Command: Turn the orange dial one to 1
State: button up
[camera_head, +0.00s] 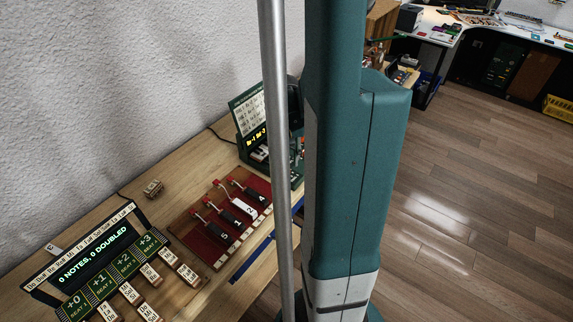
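I cannot make out an orange dial in the head view. My gripper is out of the picture. A dark red board (195,232) lies on the wooden table and carries several black and white hammer-like pieces with red tips. Numbers such as 5, 1, 2 and 4 show on them. Behind it stands a dark green device (245,108) with a lit panel and small keys; its right part is hidden by a pole and my teal body. A black display (92,255) at the lower left reads "0 NOTES, 0 DOUBLED".
Several labelled wooden blocks (187,275) lie in front of the display. A small wooden block (153,188) sits near the wall. A blue strip (250,259) runs along the table's front edge. A cluttered white desk (440,36) is far right; the wood floor (470,180) between is clear.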

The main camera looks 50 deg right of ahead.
aim_at(286, 168)
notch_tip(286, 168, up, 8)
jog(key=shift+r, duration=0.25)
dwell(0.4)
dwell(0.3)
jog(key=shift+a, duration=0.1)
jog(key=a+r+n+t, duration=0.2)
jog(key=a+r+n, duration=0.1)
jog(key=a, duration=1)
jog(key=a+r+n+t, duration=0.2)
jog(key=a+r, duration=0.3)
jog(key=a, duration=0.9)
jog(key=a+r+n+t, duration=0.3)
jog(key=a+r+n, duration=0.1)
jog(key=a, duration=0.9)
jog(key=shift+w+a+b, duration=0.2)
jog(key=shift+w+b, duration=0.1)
jog(key=shift+b, duration=0.1)
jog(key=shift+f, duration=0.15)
